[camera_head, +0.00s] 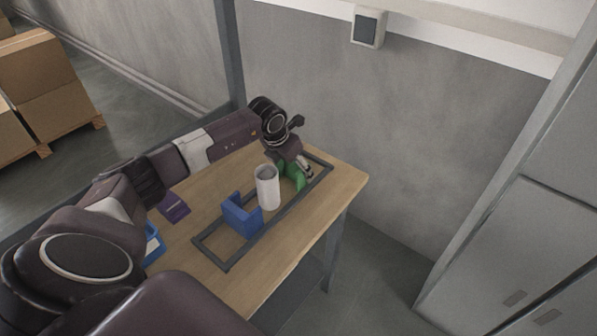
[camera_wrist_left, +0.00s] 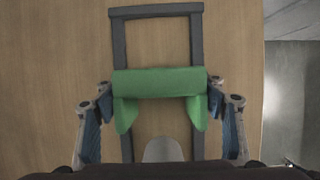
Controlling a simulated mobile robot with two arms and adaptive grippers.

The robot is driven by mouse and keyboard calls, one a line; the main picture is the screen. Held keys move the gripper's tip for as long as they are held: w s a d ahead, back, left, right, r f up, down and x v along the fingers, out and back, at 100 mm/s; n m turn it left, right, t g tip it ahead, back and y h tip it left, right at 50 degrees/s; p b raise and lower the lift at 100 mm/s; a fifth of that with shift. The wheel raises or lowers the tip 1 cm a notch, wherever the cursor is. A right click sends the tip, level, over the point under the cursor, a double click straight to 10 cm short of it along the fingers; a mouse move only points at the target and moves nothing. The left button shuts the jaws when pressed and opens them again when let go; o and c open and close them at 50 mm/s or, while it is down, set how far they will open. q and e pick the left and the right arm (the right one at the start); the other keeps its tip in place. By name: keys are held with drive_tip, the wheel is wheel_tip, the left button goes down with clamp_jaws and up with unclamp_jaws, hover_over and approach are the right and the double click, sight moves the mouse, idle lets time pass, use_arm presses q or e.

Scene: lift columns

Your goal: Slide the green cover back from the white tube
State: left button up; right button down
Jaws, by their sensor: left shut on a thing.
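The green cover (camera_head: 293,174) sits across the far part of a dark rail frame on the table, and it also shows in the left wrist view (camera_wrist_left: 158,83). The white tube (camera_head: 267,188) stands upright between the green cover and a blue block; its rounded end (camera_wrist_left: 162,150) shows at the bottom of the wrist view. My left gripper (camera_head: 301,166) is shut on the green cover, with one finger at each end of it in the wrist view (camera_wrist_left: 159,92). The arm partly hides the cover in the head view. I cannot tell whether cover and tube touch. My right gripper is not in view.
The blue block (camera_head: 241,217), shaped like the cover's counterpart, sits on the near part of the dark rail frame (camera_head: 228,267). A purple item (camera_head: 173,207) and a blue-and-white item (camera_head: 153,243) lie at the table's left. A grey wall stands behind the table.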

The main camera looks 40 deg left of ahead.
use_arm(q)
drive_tip(key=shift+s+a, duration=0.1)
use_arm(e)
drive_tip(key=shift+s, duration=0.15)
use_arm(q)
drive_tip(key=o, duration=1.3)
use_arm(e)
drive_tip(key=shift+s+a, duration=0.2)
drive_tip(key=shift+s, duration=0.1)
use_arm(q)
drive_tip(key=shift+s+a+r, duration=0.1)
drive_tip(key=shift+s+r, duration=0.1)
drive_tip(key=shift+r, duration=0.25)
drive_tip(key=v, duration=1.1)
drive_tip(key=shift+s, duration=0.1)
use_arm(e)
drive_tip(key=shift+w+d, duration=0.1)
use_arm(q)
drive_tip(key=shift+f, duration=0.1)
